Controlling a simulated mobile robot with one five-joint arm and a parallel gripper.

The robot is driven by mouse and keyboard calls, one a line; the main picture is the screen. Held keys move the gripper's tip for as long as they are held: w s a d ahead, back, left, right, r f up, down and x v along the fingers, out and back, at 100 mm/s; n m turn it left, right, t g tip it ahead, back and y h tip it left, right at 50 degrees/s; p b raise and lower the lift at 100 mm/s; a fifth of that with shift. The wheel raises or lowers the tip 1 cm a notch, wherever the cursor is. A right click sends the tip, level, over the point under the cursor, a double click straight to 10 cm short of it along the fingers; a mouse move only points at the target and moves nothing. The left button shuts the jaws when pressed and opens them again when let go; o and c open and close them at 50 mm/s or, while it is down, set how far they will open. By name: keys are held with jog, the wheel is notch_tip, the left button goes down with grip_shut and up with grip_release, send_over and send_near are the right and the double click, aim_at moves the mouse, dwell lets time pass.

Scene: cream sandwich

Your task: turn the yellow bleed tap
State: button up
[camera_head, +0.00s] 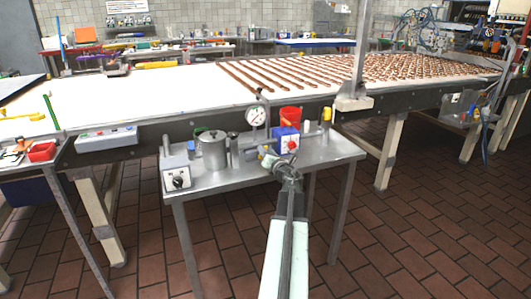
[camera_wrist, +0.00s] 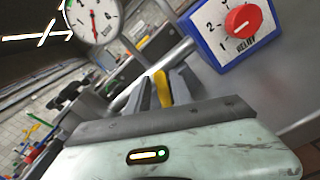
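The yellow bleed tap (camera_wrist: 163,88) shows in the wrist view as a narrow yellow handle by a grey metal pipe. In the head view a small yellow piece (camera_head: 262,148) shows at the pipe's left end, near my gripper. My gripper (camera_wrist: 163,92) has its two grey fingers apart, one on each side of the yellow handle. I cannot tell whether they touch it. In the head view my gripper (camera_head: 281,165) reaches over the front edge of the small metal table (camera_head: 225,180). The fingers partly hide the tap.
A blue box (camera_wrist: 230,32) with a red knob marked RELIEF stands close right. A round dial gauge (camera_wrist: 95,18) stands left. A long conveyor (camera_head: 190,90) lies behind.

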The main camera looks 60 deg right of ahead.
jog(key=shift+o, duration=0.2)
jog(key=v, duration=0.7)
jog(key=shift+s+a, duration=0.25)
jog(key=shift+s, duration=0.05)
